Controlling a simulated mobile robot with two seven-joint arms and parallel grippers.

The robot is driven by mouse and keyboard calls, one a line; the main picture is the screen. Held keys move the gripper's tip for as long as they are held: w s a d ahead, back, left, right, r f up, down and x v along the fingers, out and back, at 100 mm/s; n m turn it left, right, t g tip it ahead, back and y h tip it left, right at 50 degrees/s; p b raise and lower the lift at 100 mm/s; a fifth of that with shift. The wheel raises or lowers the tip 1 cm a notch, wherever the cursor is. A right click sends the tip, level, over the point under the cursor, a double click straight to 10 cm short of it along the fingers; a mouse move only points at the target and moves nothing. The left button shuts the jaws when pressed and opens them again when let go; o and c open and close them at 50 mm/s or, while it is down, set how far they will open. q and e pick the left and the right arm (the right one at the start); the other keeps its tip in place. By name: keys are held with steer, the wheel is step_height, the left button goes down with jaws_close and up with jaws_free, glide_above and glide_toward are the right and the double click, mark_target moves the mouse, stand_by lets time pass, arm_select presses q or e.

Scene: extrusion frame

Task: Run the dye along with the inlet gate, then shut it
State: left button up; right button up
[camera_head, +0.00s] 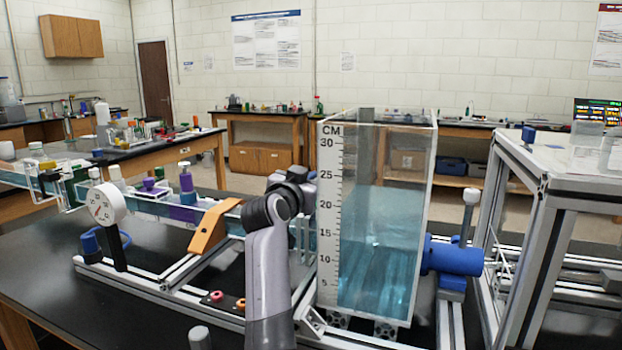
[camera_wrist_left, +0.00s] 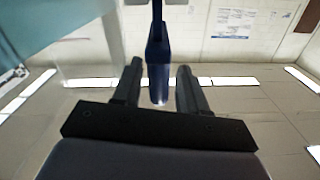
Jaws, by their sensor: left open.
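A clear tank (camera_head: 385,235) with a CM scale stands at the centre, part filled with blue water. A clear channel (camera_head: 225,218) runs left from behind it. Purple-marked bottles (camera_head: 187,188) stand along the channel; I cannot tell which holds dye. My left arm rises in front of the channel, and my left gripper (camera_wrist_left: 158,78) is open. Its fingers sit either side of a dark blue handle (camera_wrist_left: 158,60), with gaps showing. I cannot tell whether this handle belongs to the inlet gate. In the head view the fingertips are largely hidden beside the tank.
An orange sloped bracket (camera_head: 213,226) and a round white gauge (camera_head: 106,204) are left of my arm. A blue cylindrical fitting (camera_head: 452,259) is right of the tank. An aluminium frame (camera_head: 540,215) fills the right side. Black bench top (camera_head: 60,300) is bare at front left.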

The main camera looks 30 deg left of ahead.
arm_select(q)
steer(key=shift+b+v, duration=0.3)
steer(key=shift+v, duration=2.45)
